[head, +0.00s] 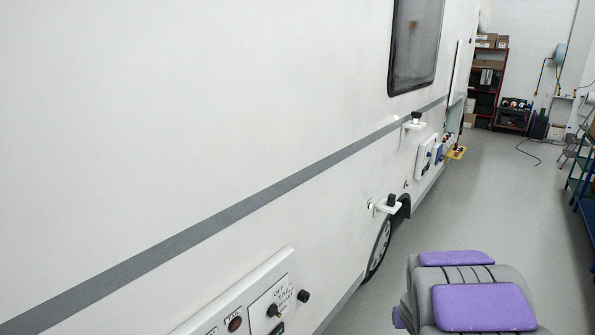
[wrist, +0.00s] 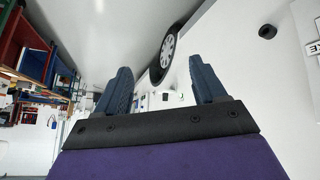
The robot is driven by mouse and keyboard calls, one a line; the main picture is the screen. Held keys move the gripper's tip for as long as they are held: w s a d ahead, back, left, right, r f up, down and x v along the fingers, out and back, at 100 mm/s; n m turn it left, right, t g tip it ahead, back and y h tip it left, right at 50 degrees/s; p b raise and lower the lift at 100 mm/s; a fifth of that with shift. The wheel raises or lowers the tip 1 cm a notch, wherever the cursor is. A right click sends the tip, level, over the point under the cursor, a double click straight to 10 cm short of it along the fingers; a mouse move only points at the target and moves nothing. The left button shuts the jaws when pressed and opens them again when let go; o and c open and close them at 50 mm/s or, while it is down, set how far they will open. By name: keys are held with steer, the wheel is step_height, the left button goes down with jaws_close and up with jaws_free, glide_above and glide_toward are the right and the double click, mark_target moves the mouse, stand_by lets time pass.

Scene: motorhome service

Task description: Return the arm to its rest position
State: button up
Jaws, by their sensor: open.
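My gripper (wrist: 163,88) shows in the wrist view with two dark blue fingers spread apart. It is open, and nothing is between the fingers. The motorhome wall (head: 200,110) is to the right of the gripper there, with a wheel (wrist: 166,52) beyond the fingertips. In the head view my gripper does not show; only a grey and purple padded part of my own body (head: 484,306) is at the bottom right.
The white motorhome side fills the left, with a service panel (head: 245,308) low down and two brackets with black knobs (head: 388,206) sticking out. Grey floor (head: 490,195) is clear to the right. Shelves (head: 487,80) stand at the back, and a blue rack (head: 586,205) is at the right edge.

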steer(key=s+a+r+g+y+b, duration=0.1)
steer(key=s+a, duration=0.4)
steer(key=s, duration=0.8)
steer(key=s+a+r+g+y+b, duration=0.1)
steer(key=s+a+r+g, duration=0.2)
steer(key=s, duration=0.9)
steer(key=s+a+r+n+g+b, duration=0.1)
steer(key=s+a+r+g, duration=0.2)
steer(key=s+a, duration=0.4)
steer(key=s+g, duration=0.1)
steer(key=s, duration=0.5)
steer(key=shift+s+a+g+y+b, duration=0.2)
steer(key=shift+s+g+y+b, duration=0.1)
steer(key=shift+g+y+b, duration=0.1)
steer(key=shift+c, duration=0.3)
